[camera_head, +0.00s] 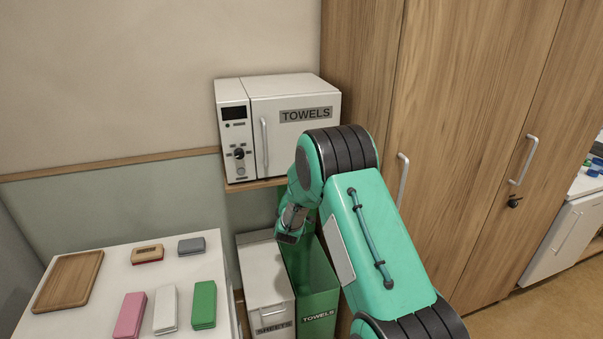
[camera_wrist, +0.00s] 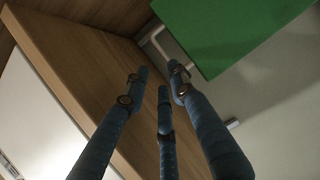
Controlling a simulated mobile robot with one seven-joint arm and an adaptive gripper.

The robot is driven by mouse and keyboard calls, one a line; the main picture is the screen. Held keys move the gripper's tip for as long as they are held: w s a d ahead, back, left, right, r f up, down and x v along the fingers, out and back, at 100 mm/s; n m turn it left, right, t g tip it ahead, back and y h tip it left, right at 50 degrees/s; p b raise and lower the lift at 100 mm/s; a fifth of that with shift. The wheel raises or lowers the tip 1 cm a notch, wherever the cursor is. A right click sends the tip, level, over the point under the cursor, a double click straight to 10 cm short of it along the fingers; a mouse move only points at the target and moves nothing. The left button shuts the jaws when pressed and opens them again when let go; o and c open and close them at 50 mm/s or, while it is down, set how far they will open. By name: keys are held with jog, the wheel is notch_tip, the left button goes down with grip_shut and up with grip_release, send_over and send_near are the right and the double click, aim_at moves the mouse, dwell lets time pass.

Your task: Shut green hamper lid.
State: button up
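The green hamper (camera_head: 318,303), labelled TOWELS, stands on the floor beside the white hamper, and its top is open. Its green lid (camera_head: 283,203) appears raised at the back, mostly hidden behind my arm. My gripper (camera_head: 290,238) is above the hamper's opening, near the raised lid. In the wrist view, a green panel (camera_wrist: 235,32), apparently the lid, is at the upper right, beyond my fingertips (camera_wrist: 160,80). The three fingers are spread with nothing between them. I cannot tell whether any finger touches the lid.
A white hamper (camera_head: 264,275) labelled SHEETS stands shut at the left. A white cabinet (camera_head: 290,105) labelled TOWELS sits on a wooden shelf (camera_head: 255,184) above. A tall wooden wardrobe (camera_head: 470,110) is at the right. A white table (camera_head: 95,270) with a tray and several small items is at the left.

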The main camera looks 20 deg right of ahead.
jog(key=shift+w, duration=0.1)
jog(key=b+x, duration=0.2)
jog(key=x, duration=1.1)
jog(key=shift+w+d+b, duration=0.1)
jog(key=shift+w+b, duration=0.15)
jog(key=shift+b, duration=0.1)
jog(key=shift+c, duration=0.3)
grip_shut()
